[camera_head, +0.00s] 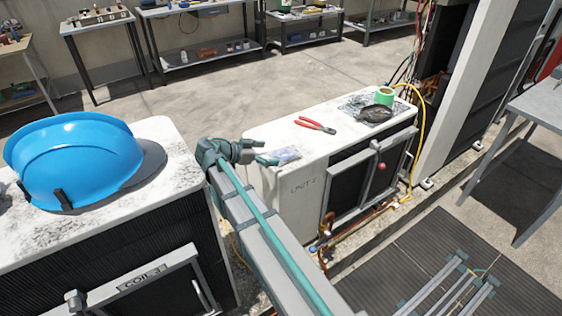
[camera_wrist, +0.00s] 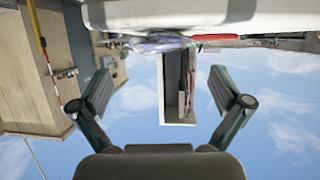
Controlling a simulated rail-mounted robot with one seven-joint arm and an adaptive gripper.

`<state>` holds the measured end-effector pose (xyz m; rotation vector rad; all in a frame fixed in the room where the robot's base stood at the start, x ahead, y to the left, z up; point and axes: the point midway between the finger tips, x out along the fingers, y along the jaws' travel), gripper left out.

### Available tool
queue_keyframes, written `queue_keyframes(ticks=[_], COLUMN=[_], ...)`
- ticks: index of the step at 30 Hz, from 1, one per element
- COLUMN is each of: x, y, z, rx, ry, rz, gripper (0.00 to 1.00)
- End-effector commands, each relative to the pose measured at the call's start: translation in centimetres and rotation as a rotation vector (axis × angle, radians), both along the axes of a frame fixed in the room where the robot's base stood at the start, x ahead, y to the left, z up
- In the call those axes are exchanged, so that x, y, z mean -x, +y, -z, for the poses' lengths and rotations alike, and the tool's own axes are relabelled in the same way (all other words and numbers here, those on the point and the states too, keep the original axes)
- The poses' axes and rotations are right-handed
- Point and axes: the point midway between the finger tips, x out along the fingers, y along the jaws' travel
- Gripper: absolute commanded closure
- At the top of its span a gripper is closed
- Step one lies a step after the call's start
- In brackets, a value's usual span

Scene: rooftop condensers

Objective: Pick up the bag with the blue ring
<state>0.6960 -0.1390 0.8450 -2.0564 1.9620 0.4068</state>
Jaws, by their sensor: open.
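A small clear bag (camera_head: 284,154) with a bluish-purple tint lies on the white top of the middle condenser, marked UNIT 2 or similar, near its left end. It is too small to make out a ring. My gripper (camera_head: 262,158) is just left of the bag, close to the condenser's edge. In the wrist view the bag (camera_wrist: 155,42) shows as a crumpled clear shape at the edge of the white top, ahead of my gripper (camera_wrist: 158,88). The fingers are spread wide with nothing between them.
Red-handled pliers (camera_head: 315,125), a dark pouch-like item (camera_head: 375,114) and a green tape roll (camera_head: 384,96) lie farther right on the same condenser top (camera_head: 262,132). A blue hard hat (camera_head: 75,160) sits on the left condenser. A yellow hose (camera_head: 421,125) hangs at the right.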

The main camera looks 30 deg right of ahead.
Motion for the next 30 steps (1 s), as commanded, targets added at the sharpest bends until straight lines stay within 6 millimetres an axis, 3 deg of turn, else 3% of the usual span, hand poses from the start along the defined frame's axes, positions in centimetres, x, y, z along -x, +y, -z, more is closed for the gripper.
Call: queue_keyframes(ticks=[11,19,27,30], x=[-0.1,-0.4,-0.4,-0.4], y=[-2.9,-6.0,-6.4,-6.4], z=[1.0,2.4,2.7,2.7], rx=[0.0,0.0,0.0,-0.001], ry=[0.001,0.001,0.001,0.001], rz=[0.001,0.001,-0.001,-0.001], gripper=[0.0,0.0,0.0,0.15])
